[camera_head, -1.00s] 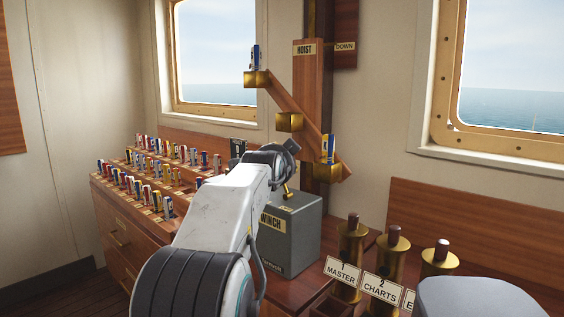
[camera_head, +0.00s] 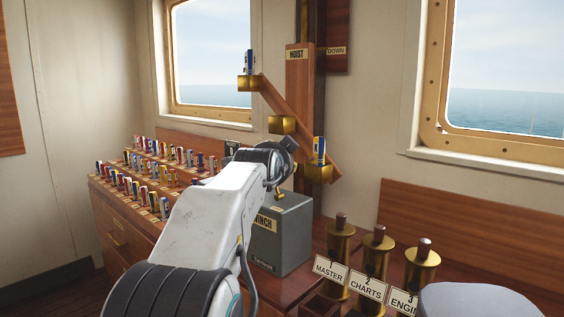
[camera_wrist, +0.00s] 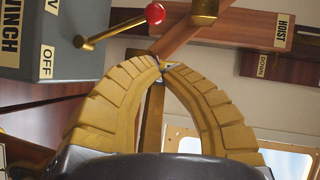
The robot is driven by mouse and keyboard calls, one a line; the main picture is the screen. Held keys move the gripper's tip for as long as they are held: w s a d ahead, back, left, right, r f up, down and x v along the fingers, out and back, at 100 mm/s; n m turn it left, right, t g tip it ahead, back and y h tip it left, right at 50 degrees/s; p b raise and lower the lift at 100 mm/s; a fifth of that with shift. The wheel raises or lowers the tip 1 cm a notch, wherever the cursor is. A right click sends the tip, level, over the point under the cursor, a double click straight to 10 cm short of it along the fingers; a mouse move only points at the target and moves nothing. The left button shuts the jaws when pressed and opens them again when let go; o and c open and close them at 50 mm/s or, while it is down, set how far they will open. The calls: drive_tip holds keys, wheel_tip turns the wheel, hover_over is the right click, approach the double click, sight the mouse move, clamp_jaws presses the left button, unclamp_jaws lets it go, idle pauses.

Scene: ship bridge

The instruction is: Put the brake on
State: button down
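The grey winch box (camera_head: 283,235) stands on the wooden counter, and its left side is partly hidden by my arm. In the wrist view the box (camera_wrist: 70,65) shows an OFF label (camera_wrist: 47,62) and a brass lever (camera_wrist: 112,30) with a red knob (camera_wrist: 155,13). The lever sticks out from the box face. My gripper (camera_wrist: 161,67) has its two yellow ribbed fingers brought together at the tips, just below the knob in the wrist view and apart from it. A small blue and white patch shows at the tips, seemingly behind them. In the head view my fingers are hidden.
The hoist post (camera_head: 299,85) with its slanted wooden beam (camera_head: 285,105) and brass blocks rises behind the box. Brass cylinders (camera_head: 376,265) stand to the right. A rack of small flag rolls (camera_head: 150,165) is on the left. Windows are behind.

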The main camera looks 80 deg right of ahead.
drive_tip(key=a+r, duration=0.1)
drive_tip(key=a, duration=0.5)
drive_tip(key=shift+a+r+p, duration=0.35)
drive_tip(key=shift+a+r, duration=0.05)
drive_tip(key=shift+s, duration=0.1)
idle(0.4)
